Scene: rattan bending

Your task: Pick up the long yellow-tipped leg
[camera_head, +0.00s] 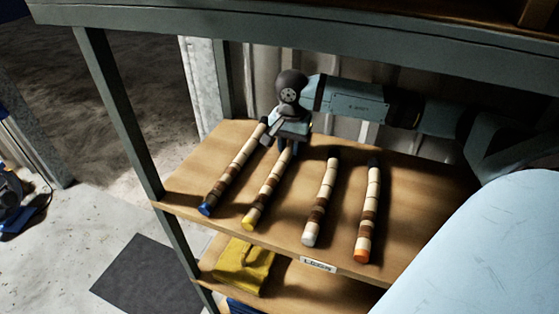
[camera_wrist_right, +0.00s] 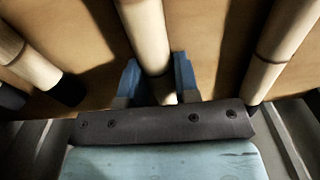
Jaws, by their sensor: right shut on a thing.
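The yellow-tipped leg (camera_head: 268,190) lies on the wooden shelf, second from the left, with cream and brown bands and its yellow end toward the front edge. My right gripper (camera_head: 287,143) is over its far end and shut on it. In the right wrist view the leg (camera_wrist_right: 148,35) runs between the two blue fingers of the gripper (camera_wrist_right: 157,76). The far tip of the leg is hidden by the gripper. I cannot tell any gap between the leg and the shelf. My left gripper is not in view.
A blue-tipped leg (camera_head: 229,176) lies close on the left. A white-tipped leg (camera_head: 321,202) and an orange-tipped leg (camera_head: 369,212) lie on the right. The shelf (camera_head: 400,175) has a grey post at its left front and a beam above. A yellow item (camera_head: 244,265) is on the lower shelf.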

